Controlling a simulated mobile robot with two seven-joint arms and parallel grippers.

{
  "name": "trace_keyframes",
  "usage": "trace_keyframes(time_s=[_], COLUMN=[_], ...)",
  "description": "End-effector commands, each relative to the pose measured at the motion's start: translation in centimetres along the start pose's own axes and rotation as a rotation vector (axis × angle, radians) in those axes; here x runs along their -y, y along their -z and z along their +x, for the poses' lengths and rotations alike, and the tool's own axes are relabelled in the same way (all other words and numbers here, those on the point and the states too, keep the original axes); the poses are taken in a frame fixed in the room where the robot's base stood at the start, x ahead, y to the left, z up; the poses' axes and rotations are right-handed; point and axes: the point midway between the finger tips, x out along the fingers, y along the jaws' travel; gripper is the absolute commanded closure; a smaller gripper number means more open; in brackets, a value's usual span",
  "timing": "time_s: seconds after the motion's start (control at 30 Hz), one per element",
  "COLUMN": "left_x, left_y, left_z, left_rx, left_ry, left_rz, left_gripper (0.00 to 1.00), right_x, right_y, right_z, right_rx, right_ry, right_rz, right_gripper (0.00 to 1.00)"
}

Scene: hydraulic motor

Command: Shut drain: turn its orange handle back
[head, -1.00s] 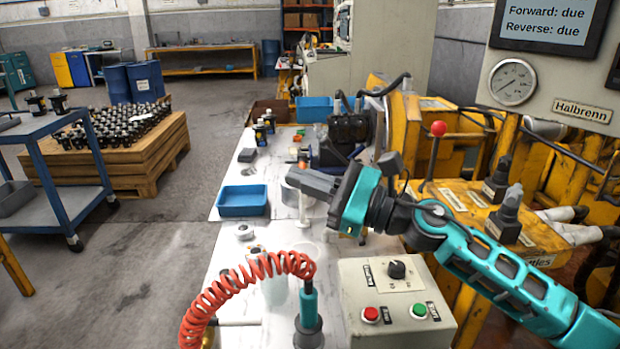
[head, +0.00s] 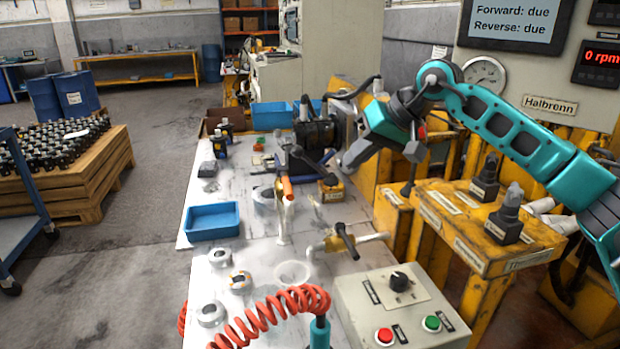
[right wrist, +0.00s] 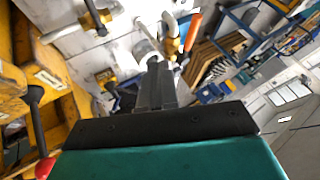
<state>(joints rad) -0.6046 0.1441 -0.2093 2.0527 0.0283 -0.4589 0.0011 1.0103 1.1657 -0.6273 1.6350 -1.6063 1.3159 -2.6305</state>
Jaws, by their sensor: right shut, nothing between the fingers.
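The drain's orange handle (head: 287,190) sits at the top of a pale upright pipe (head: 283,228) on the white bench. In the head view it looks short and points down toward me. In the right wrist view the orange handle (right wrist: 193,32) shows beside a brass valve body (right wrist: 172,45). My right gripper (head: 348,164) is shut and empty, up and to the right of the handle and apart from it. Its fingers (right wrist: 155,85) lie together in the right wrist view. My left gripper is in no view.
A brass valve with a black handle (head: 345,240) stands to the right of the pipe. A control box (head: 400,308), a red coiled hose (head: 270,315) and a blue tray (head: 213,221) are around it. A dark motor (head: 315,130) is behind. Yellow machinery (head: 480,225) borders the right.

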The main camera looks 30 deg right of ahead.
Motion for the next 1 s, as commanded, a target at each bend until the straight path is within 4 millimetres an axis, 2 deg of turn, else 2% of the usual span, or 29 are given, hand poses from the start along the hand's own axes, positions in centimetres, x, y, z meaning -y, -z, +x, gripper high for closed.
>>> trace_keyframes(time_s=[0.17,0.57,0.8,1.0], left_x=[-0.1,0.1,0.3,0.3], left_y=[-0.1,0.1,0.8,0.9], left_z=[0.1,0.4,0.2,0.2], left_rx=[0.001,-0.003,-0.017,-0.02], left_ry=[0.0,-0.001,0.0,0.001], left_rz=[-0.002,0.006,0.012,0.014], left_gripper=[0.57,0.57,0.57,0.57], right_x=[0.1,0.1,3.2,3.9], right_y=[-0.1,-0.1,0.3,0.3], right_z=[1.8,10.1,11.1,11.3], right_rx=[0.005,0.004,0.001,0.001], right_ry=[0.003,0.004,0.004,0.002], right_rz=[0.001,0.002,-0.001,0.001], right_gripper=[1.0,1.0,1.0,1.0])
